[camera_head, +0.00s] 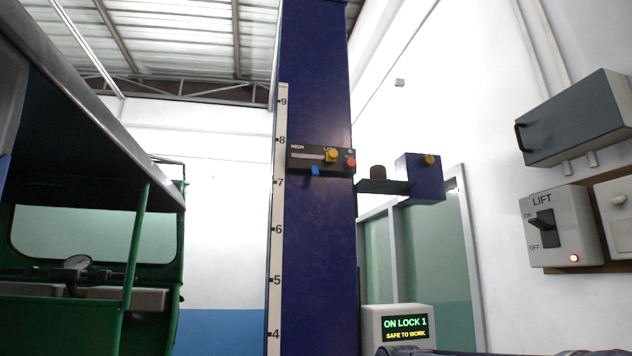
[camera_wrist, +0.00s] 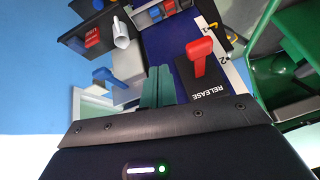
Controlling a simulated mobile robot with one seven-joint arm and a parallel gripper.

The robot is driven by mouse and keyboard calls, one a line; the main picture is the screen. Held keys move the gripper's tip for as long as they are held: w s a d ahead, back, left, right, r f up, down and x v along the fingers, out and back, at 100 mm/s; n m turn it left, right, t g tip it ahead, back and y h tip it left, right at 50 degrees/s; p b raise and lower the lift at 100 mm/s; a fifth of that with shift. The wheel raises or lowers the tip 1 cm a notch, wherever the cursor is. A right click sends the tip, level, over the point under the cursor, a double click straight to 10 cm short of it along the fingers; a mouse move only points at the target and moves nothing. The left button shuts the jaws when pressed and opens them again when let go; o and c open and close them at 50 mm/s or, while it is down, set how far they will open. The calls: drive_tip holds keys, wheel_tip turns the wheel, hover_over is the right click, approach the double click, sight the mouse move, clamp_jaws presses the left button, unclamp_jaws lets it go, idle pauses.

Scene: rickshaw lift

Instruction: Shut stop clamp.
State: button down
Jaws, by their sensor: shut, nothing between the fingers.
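A black block marked HIGH and LOW (camera_head: 318,160) sits across the blue column beside the height scale, between 7 and 8. It looks like the stop clamp, but I cannot be sure. I cannot tell whether the clamp is open or shut. My gripper (camera_wrist: 158,85) is shut and empty in the wrist view, its teal fingers close together. A red lever (camera_wrist: 198,58) on a black RELEASE plate (camera_wrist: 205,90) stands just right of the fingers.
The blue column (camera_head: 318,260) stands mid-view. A green rickshaw (camera_head: 130,240) is at left. A lit display (camera_head: 405,327) reads ON LOCK 1, SAFE TO WORK. A LIFT switch box (camera_head: 562,230) is on the right wall. The wrist view shows a blue lever (camera_wrist: 104,76) left of the fingers.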

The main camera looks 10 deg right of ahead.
sight(315, 170)
drive_tip(key=w+a+r+m+t+y, duration=0.1)
drive_tip(key=w+a+r+m+t, duration=0.3)
drive_tip(key=r, duration=0.5)
drive_tip(key=w+a+r+m+t+y, duration=0.2)
drive_tip(key=w+r+m, duration=0.25)
drive_tip(key=r, duration=0.45)
drive_tip(key=w+a+r+m+t+y, duration=0.1)
drive_tip(key=w+a+r+m+t, duration=0.25)
drive_tip(key=r, duration=0.55)
drive_tip(key=w+d+r+m+t+h, duration=0.1)
drive_tip(key=r+m+t, duration=0.3)
drive_tip(key=r+m, duration=0.7)
drive_tip(key=w+d+r+m+t+h, duration=0.1)
drive_tip(key=w+r+m+t+h, duration=0.1)
drive_tip(key=r+m, duration=0.9)
wheel_tip(315, 170, up, 4)
drive_tip(key=shift+w+d+r+t+h, duration=0.15)
drive_tip(key=shift+t+h, duration=0.75)
drive_tip(key=shift+t, duration=0.35)
drive_tip(key=x, duration=1)
drive_tip(key=shift+s+r, duration=0.65)
drive_tip(key=shift+s, duration=0.2)
drive_tip(key=shift+s+r, duration=0.55)
drive_tip(key=shift+s, duration=0.1)
